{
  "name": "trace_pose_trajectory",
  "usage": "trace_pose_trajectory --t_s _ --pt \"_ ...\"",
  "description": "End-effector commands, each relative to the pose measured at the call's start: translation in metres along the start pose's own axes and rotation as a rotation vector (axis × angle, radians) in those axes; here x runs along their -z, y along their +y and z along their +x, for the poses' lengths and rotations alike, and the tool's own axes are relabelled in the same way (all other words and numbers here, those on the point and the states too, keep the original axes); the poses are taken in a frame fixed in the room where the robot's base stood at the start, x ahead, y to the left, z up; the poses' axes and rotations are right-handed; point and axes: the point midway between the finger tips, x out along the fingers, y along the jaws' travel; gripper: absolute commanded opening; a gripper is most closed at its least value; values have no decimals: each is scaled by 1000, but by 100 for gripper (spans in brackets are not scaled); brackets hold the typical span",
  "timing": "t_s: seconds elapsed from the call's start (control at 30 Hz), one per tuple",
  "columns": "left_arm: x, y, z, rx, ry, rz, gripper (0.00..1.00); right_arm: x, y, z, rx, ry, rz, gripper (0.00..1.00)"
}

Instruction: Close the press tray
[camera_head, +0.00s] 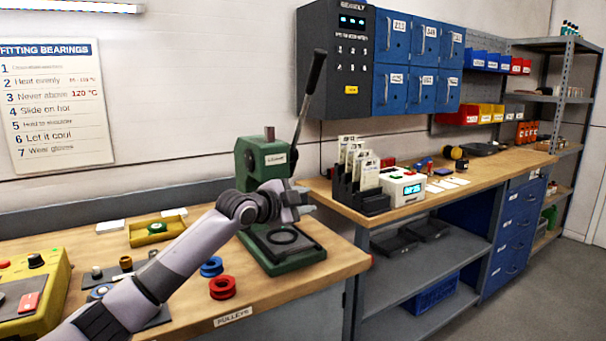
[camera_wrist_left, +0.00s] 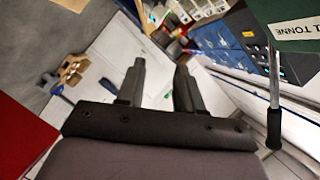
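The green press (camera_head: 262,162) stands on the wooden bench, its long lever (camera_head: 308,95) raised. A dark tray with a ring-shaped recess (camera_head: 312,246) is at its green base and appears to jut forward; how far it is out I cannot tell. My left gripper (camera_head: 294,204) is in front of the press column, above the tray. In the left wrist view its two dark fingers (camera_wrist_left: 158,88) are apart with nothing between them. There the green press body (camera_wrist_left: 300,38) and lever (camera_wrist_left: 273,110) show at the right. My right gripper is not in view.
Blue (camera_head: 212,265) and red (camera_head: 222,288) pulleys lie near the bench front. A yellow tray (camera_head: 143,239) is behind my left arm. A yellow control box (camera_head: 50,290) is at far left. A second bench (camera_head: 480,172) with a black rack (camera_head: 345,190) stands right, past a gap.

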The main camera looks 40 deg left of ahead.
Motion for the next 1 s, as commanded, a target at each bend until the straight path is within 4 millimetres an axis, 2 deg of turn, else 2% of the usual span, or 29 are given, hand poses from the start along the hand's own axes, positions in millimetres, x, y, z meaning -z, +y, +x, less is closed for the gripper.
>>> trace_pose_trajectory --t_s 0.1,0.3,0.5,0.77,0.8,0.9,1.0 --pt "15 -24 -6 2 1 1 36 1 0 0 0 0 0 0" --pt "30 -47 -12 -4 -2 -1 36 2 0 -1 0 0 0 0" --pt "37 -57 -14 -6 -3 0 36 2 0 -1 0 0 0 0" --pt "37 -57 -14 -7 -3 0 36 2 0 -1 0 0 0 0" --pt "37 -57 -14 -7 -3 0 29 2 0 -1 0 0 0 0" --pt "36 -55 -12 -8 -13 0 0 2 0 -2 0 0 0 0" --pt "30 -46 -5 -9 -53 7 0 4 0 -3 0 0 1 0"
